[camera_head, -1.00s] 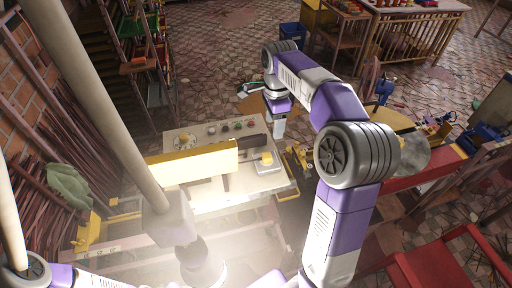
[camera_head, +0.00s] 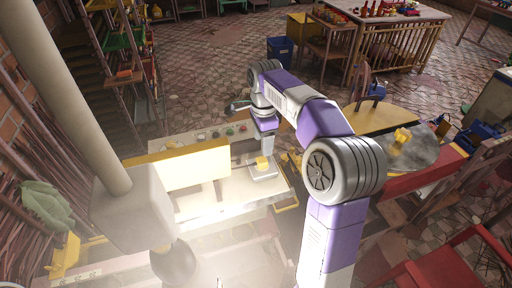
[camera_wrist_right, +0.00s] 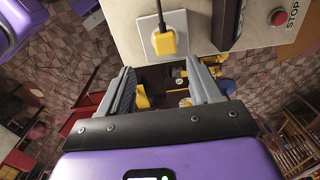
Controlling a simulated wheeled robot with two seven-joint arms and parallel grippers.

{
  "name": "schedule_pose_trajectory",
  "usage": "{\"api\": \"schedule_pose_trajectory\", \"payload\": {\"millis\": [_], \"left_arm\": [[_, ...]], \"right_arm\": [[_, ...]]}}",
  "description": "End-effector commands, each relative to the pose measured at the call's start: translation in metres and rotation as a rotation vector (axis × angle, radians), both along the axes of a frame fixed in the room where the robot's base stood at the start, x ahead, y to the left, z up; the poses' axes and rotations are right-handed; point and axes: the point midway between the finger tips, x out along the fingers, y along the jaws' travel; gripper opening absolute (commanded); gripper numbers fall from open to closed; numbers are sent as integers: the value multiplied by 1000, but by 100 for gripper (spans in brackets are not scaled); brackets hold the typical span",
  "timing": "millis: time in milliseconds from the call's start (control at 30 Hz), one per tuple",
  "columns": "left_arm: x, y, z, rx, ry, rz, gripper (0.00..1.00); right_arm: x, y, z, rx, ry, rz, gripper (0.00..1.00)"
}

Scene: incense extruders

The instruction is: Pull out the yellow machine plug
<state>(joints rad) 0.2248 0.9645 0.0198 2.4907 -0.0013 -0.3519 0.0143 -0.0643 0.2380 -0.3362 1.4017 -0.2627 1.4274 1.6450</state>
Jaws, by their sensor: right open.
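The yellow plug (camera_head: 262,162) sits in a pale socket plate (camera_head: 262,174) at the right end of the machine's light top. In the right wrist view the plug (camera_wrist_right: 164,43) is in the white socket plate (camera_wrist_right: 148,26), with a black cable running up from it. My right gripper (camera_wrist_right: 159,72) is open, its two fingers apart and pointing toward the plug, which shows just beyond and between the fingertips. Nothing is between the fingers. In the head view my right gripper (camera_head: 267,148) is close beside the plug, its fingers hard to make out. My left gripper is not in view.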

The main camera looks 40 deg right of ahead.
Motion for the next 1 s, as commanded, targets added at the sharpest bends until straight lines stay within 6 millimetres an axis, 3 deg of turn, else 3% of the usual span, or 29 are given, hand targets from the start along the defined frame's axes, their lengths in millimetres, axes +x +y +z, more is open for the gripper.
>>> {"api": "schedule_pose_trajectory", "payload": {"millis": [367,733,1000], "left_arm": [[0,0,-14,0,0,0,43],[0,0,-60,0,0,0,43],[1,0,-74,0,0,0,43]], "right_arm": [[0,0,-14,0,0,0,64],[0,0,-59,0,0,0,64],[0,0,-87,0,1,0,64]]}}
